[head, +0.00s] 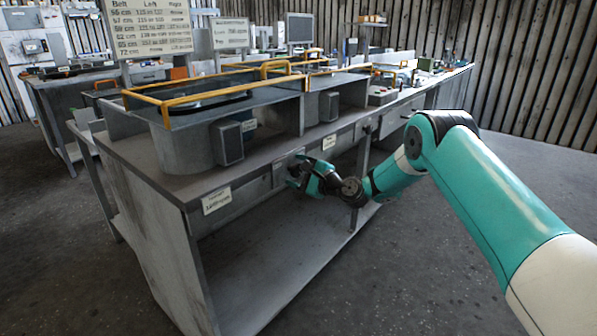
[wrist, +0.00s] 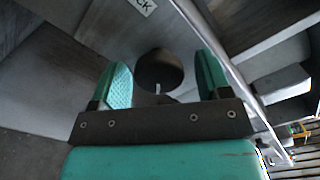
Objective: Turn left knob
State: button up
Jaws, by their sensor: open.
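The knob (wrist: 160,72) is a dark round knob with a small pale mark, seen in the wrist view between the two fingers of my gripper (wrist: 162,80). The fingers are apart, one to each side of it, and a gap shows on both sides. Whether the fingertips reach past its face I cannot tell. In the head view my gripper (head: 296,172) is at the front panel of the bench (head: 160,190), below the tabletop edge. The knob is hidden there behind my gripper.
Blower housings with yellow rails (head: 215,97) stand on the bench top. A paper label (head: 216,200) is on the front panel, left of my gripper. A lower shelf (head: 290,262) lies under the panel. A chart board (head: 150,28) stands at the back. The floor at right is clear.

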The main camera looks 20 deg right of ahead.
jog(key=shift+c, duration=0.5)
jog(key=c, duration=0.8)
jog(key=shift+c, duration=0.2)
jog(key=shift+f+n+b, duration=0.1)
jog(key=shift+n+b, duration=0.2)
jog(key=shift+b, duration=0.05)
jog(key=n+b, duration=0.3)
jog(key=n, duration=0.1)
jog(key=shift+n+b, duration=0.3)
jog(key=shift+b, duration=0.05)
jog(key=n+b, duration=0.5)
jog(key=n, duration=0.1)
jog(key=shift+b, duration=0.4)
jog(key=n+b, duration=0.6)
jog(key=b, duration=0.1)
jog(key=shift+a+n, duration=0.1)
jog(key=shift+n, duration=0.2)
jog(key=n+b, duration=0.3)
jog(key=b, duration=0.1)
jog(key=shift+r+n, duration=0.25)
jog(key=shift+n, duration=0.15)
